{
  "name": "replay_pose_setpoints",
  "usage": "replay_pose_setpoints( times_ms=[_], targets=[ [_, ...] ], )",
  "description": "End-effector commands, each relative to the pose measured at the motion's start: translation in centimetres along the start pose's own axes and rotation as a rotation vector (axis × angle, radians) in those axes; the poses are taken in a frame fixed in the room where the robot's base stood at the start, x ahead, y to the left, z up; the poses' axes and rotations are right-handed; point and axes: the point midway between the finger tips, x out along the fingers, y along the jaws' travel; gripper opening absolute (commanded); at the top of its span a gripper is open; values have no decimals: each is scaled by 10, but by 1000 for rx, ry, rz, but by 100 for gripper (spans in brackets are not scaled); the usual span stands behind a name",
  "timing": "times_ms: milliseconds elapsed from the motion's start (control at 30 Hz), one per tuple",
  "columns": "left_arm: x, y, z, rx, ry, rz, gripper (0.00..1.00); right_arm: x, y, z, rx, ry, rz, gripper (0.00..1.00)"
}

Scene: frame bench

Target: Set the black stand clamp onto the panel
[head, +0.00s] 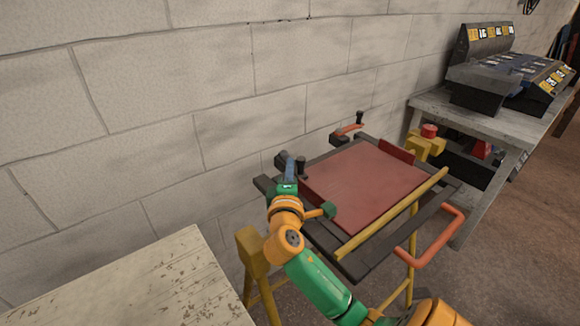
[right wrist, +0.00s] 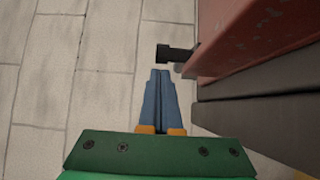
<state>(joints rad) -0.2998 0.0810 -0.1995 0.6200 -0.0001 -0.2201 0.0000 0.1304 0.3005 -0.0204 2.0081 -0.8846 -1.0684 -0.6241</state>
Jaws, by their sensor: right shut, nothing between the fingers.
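The red panel (head: 365,185) lies on a dark frame bench with yellow legs; its edge fills the upper right of the right wrist view (right wrist: 265,35). A small black piece, which looks like the black stand clamp (head: 300,166), is at the panel's far left corner. In the right wrist view a black block (right wrist: 176,53) juts out at the panel's edge. I cannot tell whether it grips the panel. My right gripper (head: 289,172) is shut and empty beside that corner. Its blue fingers (right wrist: 158,82) end just short of the block, apart from it. My left gripper is not in view.
An orange-handled clamp (head: 435,238) sticks out at the bench's front right. A red-and-black clamp (head: 347,129) stands at the back edge. A yellow bar (head: 392,214) crosses the front. A worn pale table (head: 130,285) is at lower left; a block wall (head: 200,110) rises behind.

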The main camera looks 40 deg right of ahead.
Motion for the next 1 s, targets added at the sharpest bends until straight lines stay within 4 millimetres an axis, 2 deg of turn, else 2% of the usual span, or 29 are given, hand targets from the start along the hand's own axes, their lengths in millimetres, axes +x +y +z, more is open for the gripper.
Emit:
replay_pose_setpoints(
  times_ms=[267,500,1000],
  targets=[
    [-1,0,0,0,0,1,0,0,0,1,-1,3,0,0],
    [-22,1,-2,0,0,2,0,5,3,21,-5,111,-3,0],
    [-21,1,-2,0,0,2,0,8,0,25,-1,111,0,0]
  ],
)
